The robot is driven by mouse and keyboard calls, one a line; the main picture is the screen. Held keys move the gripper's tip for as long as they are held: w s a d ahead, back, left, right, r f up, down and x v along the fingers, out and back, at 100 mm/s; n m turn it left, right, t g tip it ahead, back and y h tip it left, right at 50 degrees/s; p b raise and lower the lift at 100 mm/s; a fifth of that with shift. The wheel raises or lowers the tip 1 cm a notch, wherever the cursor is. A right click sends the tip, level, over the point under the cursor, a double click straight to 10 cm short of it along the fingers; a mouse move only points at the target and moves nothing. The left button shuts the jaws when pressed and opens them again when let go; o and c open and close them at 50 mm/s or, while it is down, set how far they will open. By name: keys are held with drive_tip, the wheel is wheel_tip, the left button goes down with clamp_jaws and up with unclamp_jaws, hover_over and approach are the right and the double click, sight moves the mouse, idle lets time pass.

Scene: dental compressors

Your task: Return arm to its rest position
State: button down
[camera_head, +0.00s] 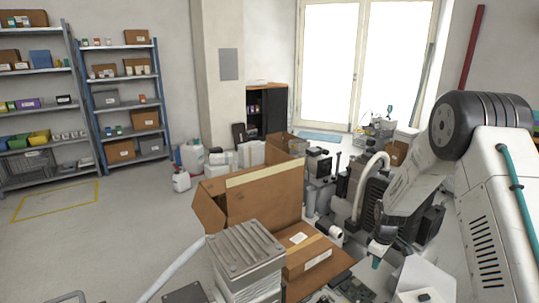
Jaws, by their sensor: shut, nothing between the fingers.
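My arm (470,130) comes in from the right edge. Its white link and black joint are large and close, and a grey forearm reaches down and to the left. My gripper (377,262) hangs at the end of the forearm, small and dark with a teal tip. It points down over the cluttered area in front of the compressors and is shut, with nothing seen in it. The black compressor unit (372,198) stands just behind the forearm, which hides part of it. I cannot tell whether they touch.
An open cardboard box (262,197) stands left of my gripper. A ribbed grey unit (243,250) and a closed carton (305,252) are in front. A green circuit board (350,288) lies below. Shelves (125,90) line the left wall. The floor at left is clear.

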drive_tip(key=s+a+r+m, duration=0.1)
drive_tip(key=s+a+r, duration=0.1)
drive_tip(key=s+r, duration=0.5)
drive_tip(key=s+a+r+m, duration=0.2)
drive_tip(key=s+r, duration=0.1)
drive_tip(key=r, duration=0.9)
drive_tip(key=s+a+r+m, duration=0.1)
drive_tip(key=s+a+r, duration=0.1)
drive_tip(key=s+r, duration=0.5)
drive_tip(key=s+a+r+m, duration=0.1)
drive_tip(key=s+r, duration=0.2)
drive_tip(key=s, duration=0.5)
drive_tip(key=s+a+r+m, duration=0.1)
drive_tip(key=s+r+m, duration=0.1)
drive_tip(key=s, duration=0.6)
drive_tip(key=s+a+r+m+t, duration=0.1)
drive_tip(key=s+r, duration=0.3)
drive_tip(key=s, duration=0.4)
drive_tip(key=shift+a+r+m, duration=0.35)
drive_tip(key=shift+a+m, duration=0.15)
drive_tip(key=shift+m, duration=0.1)
